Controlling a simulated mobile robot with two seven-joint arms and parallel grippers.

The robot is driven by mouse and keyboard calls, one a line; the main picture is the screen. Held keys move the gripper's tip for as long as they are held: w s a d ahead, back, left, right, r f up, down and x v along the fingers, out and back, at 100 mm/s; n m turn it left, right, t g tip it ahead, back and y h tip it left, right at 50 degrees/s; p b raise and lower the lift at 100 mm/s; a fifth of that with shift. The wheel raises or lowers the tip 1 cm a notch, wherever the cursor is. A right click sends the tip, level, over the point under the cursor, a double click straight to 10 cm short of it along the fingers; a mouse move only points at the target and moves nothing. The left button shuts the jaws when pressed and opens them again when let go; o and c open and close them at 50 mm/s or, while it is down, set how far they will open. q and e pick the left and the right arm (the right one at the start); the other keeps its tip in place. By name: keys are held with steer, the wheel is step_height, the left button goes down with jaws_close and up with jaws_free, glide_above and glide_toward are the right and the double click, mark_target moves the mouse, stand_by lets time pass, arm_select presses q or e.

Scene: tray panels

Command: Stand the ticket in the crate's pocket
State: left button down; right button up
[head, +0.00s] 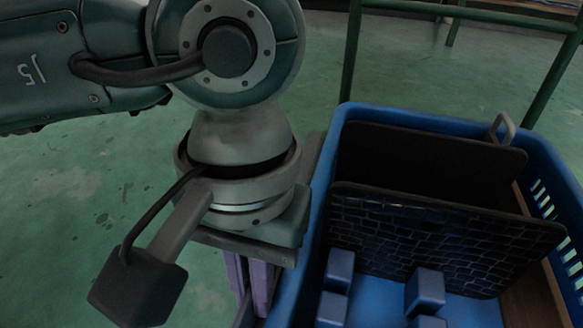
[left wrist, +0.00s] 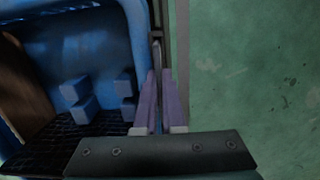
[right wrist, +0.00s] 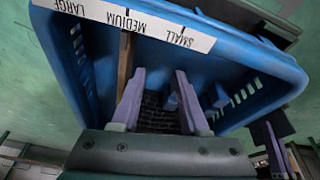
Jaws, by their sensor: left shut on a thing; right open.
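The blue crate (head: 333,150) stands at the right of the head view. It holds a plain black panel (head: 430,160) and a black brick-patterned panel (head: 440,240), both upright, and several small blue blocks (head: 425,290). My left gripper (head: 252,285) is just outside the crate's left wall. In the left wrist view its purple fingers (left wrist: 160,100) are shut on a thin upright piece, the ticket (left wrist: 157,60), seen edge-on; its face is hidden. My right gripper (right wrist: 160,100) is open and empty, with the brick-patterned panel beyond its fingers. I cannot make out the pocket.
A white strip (right wrist: 130,22) reading LARGE, MEDIUM, SMALL runs along a crate rim. Dark green posts (head: 350,50) stand behind the crate. The green floor (head: 60,200) is clear at the left.

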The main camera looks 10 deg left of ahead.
arm_select(q)
steer(key=shift+f, duration=0.1)
steer(key=shift+f+b, duration=0.35)
steer(key=shift+b, duration=0.1)
steer(key=c, duration=1.1)
jaws_free()
steer(key=shift+a, duration=0.1)
steer(key=shift+c, duration=0.2)
steer(key=shift+o, duration=1)
steer(key=shift+r, duration=0.1)
steer(key=r+p, duration=0.2)
steer(key=r, duration=0.1)
steer(key=w+r+p, duration=0.1)
steer(key=r+p, duration=0.1)
steer(key=r, duration=0.1)
steer(key=r+p, duration=0.2)
steer(key=r, duration=0.1)
steer(key=shift+w+r+p, duration=0.15)
steer(key=shift+r+p, duration=0.2)
